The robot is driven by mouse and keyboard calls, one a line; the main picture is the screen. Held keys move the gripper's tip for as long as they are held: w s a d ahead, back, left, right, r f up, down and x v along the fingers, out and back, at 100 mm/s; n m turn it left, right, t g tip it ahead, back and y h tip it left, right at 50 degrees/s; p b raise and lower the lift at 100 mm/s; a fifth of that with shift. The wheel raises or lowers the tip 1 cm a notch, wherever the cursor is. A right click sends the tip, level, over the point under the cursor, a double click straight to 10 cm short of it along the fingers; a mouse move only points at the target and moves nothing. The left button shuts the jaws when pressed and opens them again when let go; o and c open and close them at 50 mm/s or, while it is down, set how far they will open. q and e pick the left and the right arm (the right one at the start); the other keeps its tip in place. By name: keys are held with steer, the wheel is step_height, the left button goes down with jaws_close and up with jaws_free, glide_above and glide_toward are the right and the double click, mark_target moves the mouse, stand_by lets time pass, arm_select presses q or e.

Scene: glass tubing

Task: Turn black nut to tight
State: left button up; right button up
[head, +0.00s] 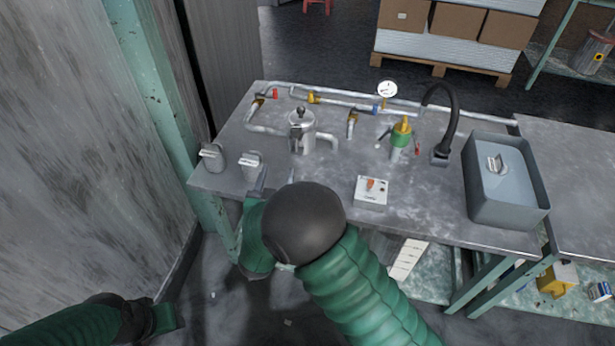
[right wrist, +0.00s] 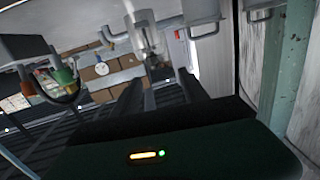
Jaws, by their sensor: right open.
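I cannot make out the nut for certain. My right gripper (head: 277,178) is at the bench's front edge, mostly hidden behind my own arm. Of my left arm only green and dark links show at lower left.
The workbench (head: 325,215) carries two grey jugs (head: 212,157) at left, a control box (head: 371,191), a green-and-yellow valve (head: 401,138), a black curved hose (head: 440,120), a pressure gauge (head: 387,90) and a grey basin (head: 506,185). A wall and green post stand at left.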

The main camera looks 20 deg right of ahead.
steer(key=s+f+h, duration=0.1)
steer(key=b, duration=0.4)
glide_toward(295, 134)
steer(key=shift+m, duration=0.3)
steer(key=x, duration=0.8)
steer(key=shift+w+d+f, duration=0.15)
steer(key=shift+w, duration=0.15)
steer(key=shift+w+d, duration=0.2)
steer(key=shift+w, duration=0.05)
arm_select(q)
steer(key=f, duration=0.3)
steer(key=d+f, duration=0.1)
steer(key=f, duration=0.1)
steer(key=shift+s+f, duration=0.1)
steer(key=shift+s, duration=0.05)
steer(key=shift+a, duration=0.1)
arm_select(e)
steer(key=shift+c, duration=0.2)
